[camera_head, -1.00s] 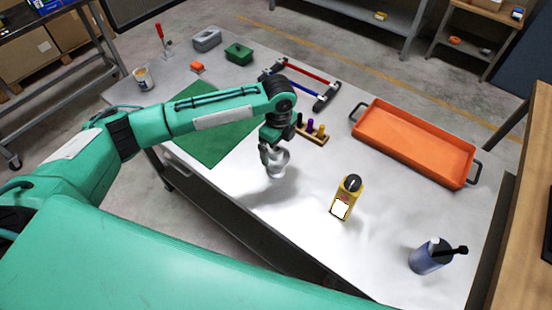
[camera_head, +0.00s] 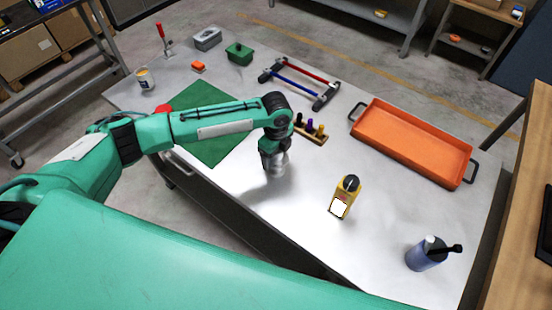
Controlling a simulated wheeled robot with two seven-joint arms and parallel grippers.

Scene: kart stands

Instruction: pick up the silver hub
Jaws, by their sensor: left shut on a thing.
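The silver hub (camera_head: 277,166) is a small, shiny metal piece near the middle of the grey table. My left gripper (camera_head: 274,152) comes down over it from above and is shut on it. The fingers hide part of the hub. A dark shadow lies on the table beside it; I cannot tell whether the hub touches the table. My right gripper is not in view.
A yellow meter (camera_head: 344,197) stands right of the hub, and a rack of coloured pegs (camera_head: 313,134) stands behind it. A green mat (camera_head: 205,150) lies to the left. An orange tray (camera_head: 412,145) and a dark blue bottle (camera_head: 427,254) are to the right.

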